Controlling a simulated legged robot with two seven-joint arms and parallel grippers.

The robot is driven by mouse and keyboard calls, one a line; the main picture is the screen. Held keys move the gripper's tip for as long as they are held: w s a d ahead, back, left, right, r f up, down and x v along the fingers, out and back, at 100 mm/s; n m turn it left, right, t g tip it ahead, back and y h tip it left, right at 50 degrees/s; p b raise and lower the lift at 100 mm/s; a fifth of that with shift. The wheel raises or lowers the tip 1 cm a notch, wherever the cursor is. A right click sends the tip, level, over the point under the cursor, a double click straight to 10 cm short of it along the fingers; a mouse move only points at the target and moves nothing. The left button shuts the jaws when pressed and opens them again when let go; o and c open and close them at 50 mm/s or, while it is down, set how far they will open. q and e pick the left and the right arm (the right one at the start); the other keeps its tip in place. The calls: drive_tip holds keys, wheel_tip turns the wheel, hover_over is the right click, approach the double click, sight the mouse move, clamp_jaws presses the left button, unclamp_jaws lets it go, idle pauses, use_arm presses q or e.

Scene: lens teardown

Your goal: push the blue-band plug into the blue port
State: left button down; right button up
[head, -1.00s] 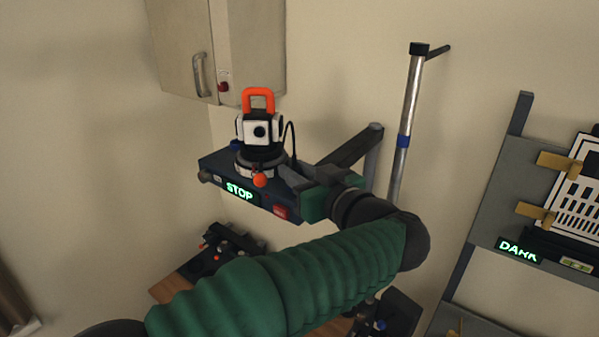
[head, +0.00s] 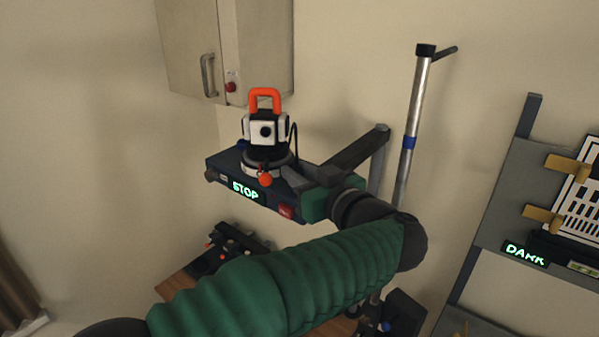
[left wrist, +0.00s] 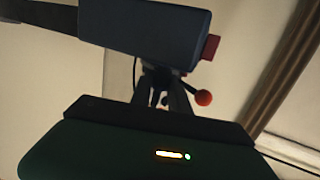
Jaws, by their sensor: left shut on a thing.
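My left gripper (head: 290,178) reaches in at the wall-mounted platform, beside the base of a black-and-white instrument (head: 265,131) with an orange handle. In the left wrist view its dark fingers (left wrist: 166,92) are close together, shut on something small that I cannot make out. A thin black cable (head: 296,138) loops from the instrument down toward the fingers. I cannot make out the blue-band plug or the blue port in either view. My right gripper is not in view.
The dark platform (head: 222,172) has a lit STOP sign (head: 245,190) and a red button (head: 286,211). An orange ball knob (head: 264,179) hangs at its front edge. A metal pole (head: 411,130) with a blue collar stands right. A rack (head: 507,215) with a DARK sign is farther right.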

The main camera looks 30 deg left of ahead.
use_arm(q)
drive_tip(key=shift+d+f, duration=0.3)
drive_tip(key=shift+d, duration=0.3)
drive_tip(key=c, duration=1.6)
unclamp_jaws()
drive_tip(key=shift+d, duration=0.1)
drive_tip(key=o, duration=0.4)
drive_tip(key=shift+o, duration=0.2)
drive_tip(key=shift+a, duration=0.45)
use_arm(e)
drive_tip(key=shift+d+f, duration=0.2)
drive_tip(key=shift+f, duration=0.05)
use_arm(q)
drive_tip(key=shift+d+f+b, duration=0.1)
drive_tip(key=shift+b, duration=0.2)
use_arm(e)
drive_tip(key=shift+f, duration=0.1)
use_arm(q)
drive_tip(key=b+v, duration=0.5)
drive_tip(key=v, duration=1.1)
drive_tip(key=shift+d+b, duration=0.4)
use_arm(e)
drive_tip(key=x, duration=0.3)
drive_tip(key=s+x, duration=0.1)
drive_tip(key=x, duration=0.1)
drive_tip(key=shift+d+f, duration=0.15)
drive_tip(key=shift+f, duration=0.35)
